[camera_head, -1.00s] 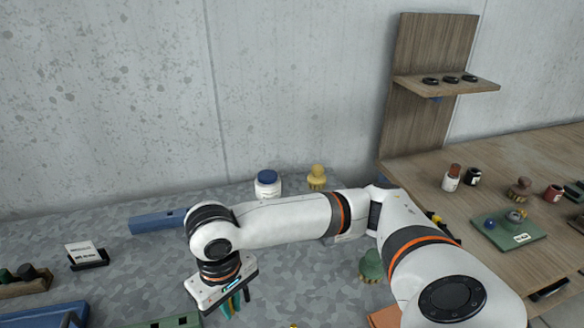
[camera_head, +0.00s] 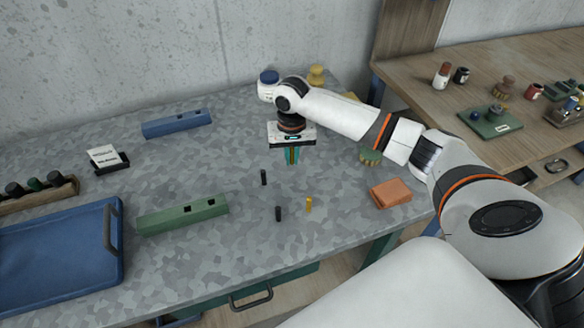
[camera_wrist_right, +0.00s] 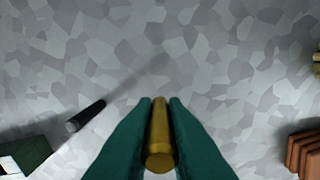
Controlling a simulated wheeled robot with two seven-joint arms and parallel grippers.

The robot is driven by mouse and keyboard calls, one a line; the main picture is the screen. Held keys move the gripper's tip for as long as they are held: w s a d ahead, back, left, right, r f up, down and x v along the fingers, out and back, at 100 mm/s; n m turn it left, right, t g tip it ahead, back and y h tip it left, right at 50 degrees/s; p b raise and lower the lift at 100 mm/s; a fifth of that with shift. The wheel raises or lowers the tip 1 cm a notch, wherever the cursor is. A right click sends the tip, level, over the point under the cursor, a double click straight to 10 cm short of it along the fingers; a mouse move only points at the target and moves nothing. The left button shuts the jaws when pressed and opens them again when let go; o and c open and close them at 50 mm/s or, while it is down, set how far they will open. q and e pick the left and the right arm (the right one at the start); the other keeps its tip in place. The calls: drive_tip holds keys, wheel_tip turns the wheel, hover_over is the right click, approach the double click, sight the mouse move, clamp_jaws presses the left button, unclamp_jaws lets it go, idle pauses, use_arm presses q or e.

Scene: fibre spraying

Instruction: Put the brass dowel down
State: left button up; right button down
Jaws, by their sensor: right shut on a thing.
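My right gripper (camera_head: 292,157) is shut on the brass dowel (camera_wrist_right: 159,140), held between its teal fingers above the grey speckled table. In the right wrist view the dowel stands end-on between the fingertips (camera_wrist_right: 160,125). In the head view the fingers mostly hide it. A second, yellow brass-like dowel (camera_head: 309,204) stands on the table in front of the gripper. Two black dowels stand nearby, one (camera_head: 263,177) to the left and one (camera_head: 278,213) closer to the front. My left gripper is not in view.
A green block with holes (camera_head: 183,216) and a blue holed block (camera_head: 177,124) lie at left, near a blue tray (camera_head: 119,260). Bare table lies around the gripper.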

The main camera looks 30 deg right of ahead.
sight(292, 164)
drive_tip(key=shift+f, duration=0.9)
wheel_tip(292, 164, down, 3)
drive_tip(key=shift+f+p, duration=0.2)
drive_tip(key=shift+p, duration=0.1)
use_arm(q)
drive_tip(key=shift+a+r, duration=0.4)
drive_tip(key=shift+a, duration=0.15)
use_arm(e)
drive_tip(key=c, duration=1.5)
unclamp_jaws()
drive_tip(key=shift+f, duration=0.1)
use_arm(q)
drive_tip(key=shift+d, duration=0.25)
use_arm(e)
drive_tip(key=shift+o, duration=0.2)
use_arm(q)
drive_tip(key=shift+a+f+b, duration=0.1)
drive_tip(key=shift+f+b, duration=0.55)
use_arm(e)
wheel_tip(292, 164, up, 12)
drive_tip(key=shift+r, duration=0.15)
